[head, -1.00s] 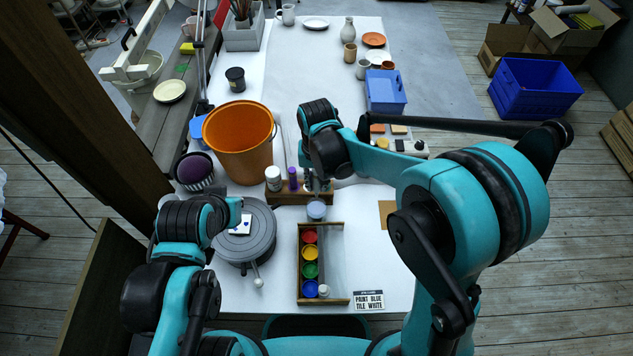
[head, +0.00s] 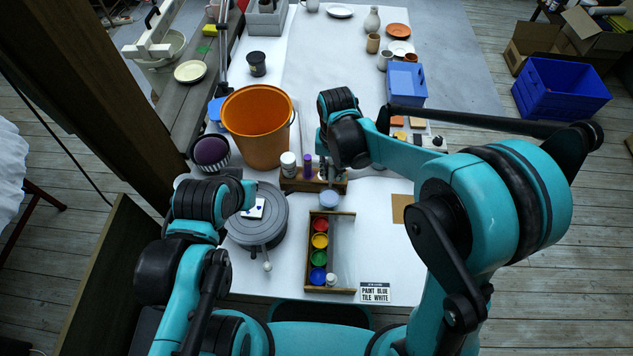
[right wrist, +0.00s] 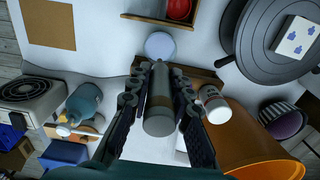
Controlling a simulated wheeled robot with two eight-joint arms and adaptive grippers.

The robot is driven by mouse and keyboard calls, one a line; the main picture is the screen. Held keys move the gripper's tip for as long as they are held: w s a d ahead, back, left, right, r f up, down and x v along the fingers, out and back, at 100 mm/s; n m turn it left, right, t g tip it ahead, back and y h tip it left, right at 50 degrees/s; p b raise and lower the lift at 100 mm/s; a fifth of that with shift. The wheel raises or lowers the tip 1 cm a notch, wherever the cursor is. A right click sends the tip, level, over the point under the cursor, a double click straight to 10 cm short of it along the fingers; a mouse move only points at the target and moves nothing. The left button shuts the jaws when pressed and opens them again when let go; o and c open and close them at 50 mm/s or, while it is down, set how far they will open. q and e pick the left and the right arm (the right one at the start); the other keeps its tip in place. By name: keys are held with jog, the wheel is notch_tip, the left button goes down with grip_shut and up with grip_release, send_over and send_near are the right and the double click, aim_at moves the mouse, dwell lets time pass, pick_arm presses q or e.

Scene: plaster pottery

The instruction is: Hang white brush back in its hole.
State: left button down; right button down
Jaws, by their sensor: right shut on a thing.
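My right gripper (head: 328,176) is at the right end of the small wooden rack (head: 300,186). In the right wrist view, the fingers (right wrist: 160,85) are closed around an upright grey cylindrical handle (right wrist: 159,115), seen from its top end. I take it to be the white brush; its lower end is hidden. The rack (right wrist: 203,76) shows just beyond it, and I cannot tell whether the brush is in a hole. My left gripper (head: 247,192) is by the grey turntable, mostly hidden by its wrist.
A pale blue pot (head: 328,199) is in front, close to the gripper. An orange bucket (head: 257,128) stands behind left. A paint tray (head: 342,250) and the turntable (head: 268,228) are nearer.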

jog(key=w+a+f, duration=0.2)
jog(key=w+f, duration=0.3)
jog(key=w, duration=0.2)
jog(key=shift+f+t+y, duration=0.15)
jog(key=shift+t+y, duration=0.15)
jog(key=shift+t, duration=0.1)
jog(key=shift+w, duration=0.1)
dwell(0.5)
jog(key=shift+f+b, duration=2)
jog(key=shift+f, duration=0.25)
jog(key=shift+f, duration=0.25)
